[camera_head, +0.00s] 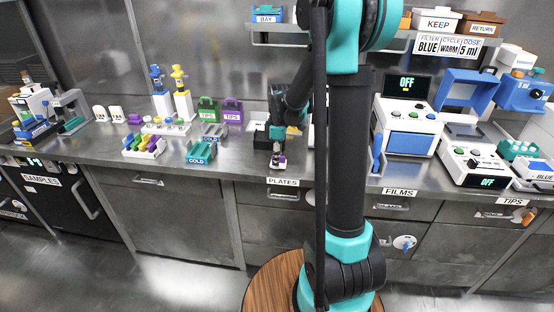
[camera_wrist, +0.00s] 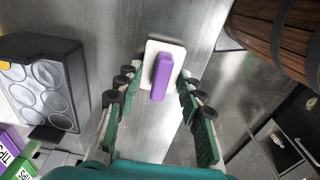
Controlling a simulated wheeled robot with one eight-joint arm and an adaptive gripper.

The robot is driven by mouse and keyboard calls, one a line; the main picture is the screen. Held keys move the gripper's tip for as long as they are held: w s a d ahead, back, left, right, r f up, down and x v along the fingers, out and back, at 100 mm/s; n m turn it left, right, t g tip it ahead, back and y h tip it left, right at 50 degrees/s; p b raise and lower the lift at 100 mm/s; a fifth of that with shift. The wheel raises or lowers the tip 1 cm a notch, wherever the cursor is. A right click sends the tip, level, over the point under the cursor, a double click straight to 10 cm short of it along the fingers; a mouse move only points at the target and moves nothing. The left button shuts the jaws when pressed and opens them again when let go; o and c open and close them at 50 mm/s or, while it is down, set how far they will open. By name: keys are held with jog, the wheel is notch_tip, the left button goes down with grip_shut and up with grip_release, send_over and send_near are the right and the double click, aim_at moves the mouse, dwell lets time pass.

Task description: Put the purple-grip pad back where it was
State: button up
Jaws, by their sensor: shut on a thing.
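The purple-grip pad is a white plate with an upright purple block on it, and it shows in the wrist view (camera_wrist: 160,76) between my finger tips. My gripper (camera_wrist: 157,92) is shut on the pad, with green-padded fingers on both sides. In the head view my gripper (camera_head: 278,146) points down at the counter's front part, above the PLATES label, and the pad's purple (camera_head: 282,160) shows just below it. I cannot tell whether the pad touches the counter. The pad's underside is hidden.
A dark tray with round wells (camera_wrist: 40,86) lies left of the pad in the wrist view. Purple (camera_head: 232,110) and green (camera_head: 208,109) TIPS boxes stand on the counter (camera_head: 235,160). A white machine (camera_head: 408,117) stands at the right. The counter's front edge is close.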

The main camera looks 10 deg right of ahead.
jog(key=shift+f, duration=0.25)
jog(key=shift+f, duration=0.1)
jog(key=o, duration=1.3)
notch_tip(320, 180, up, 12)
jog(key=s+d+f+m+t, duration=0.1)
jog(key=s+f+m, duration=0.3)
jog(key=s, duration=0.3)
jog(key=s+d+f+m+t, duration=0.1)
jog(key=s+d+f+m, duration=0.1)
jog(key=s+f+m, duration=0.2)
jog(key=s+d+f+m+t, duration=0.1)
jog(key=s+f+m, duration=0.3)
jog(key=s, duration=0.7)
jog(key=shift+s+d+f+m+t+h, duration=0.15)
jog(key=shift+f+m+t, duration=0.1)
jog(key=shift+m, duration=0.35)
jog(key=shift+w+d+f+m+t+h, duration=0.15)
jog(key=shift+m+t, duration=0.1)
jog(key=shift+m, duration=0.35)
jog(key=shift+r, duration=0.1)
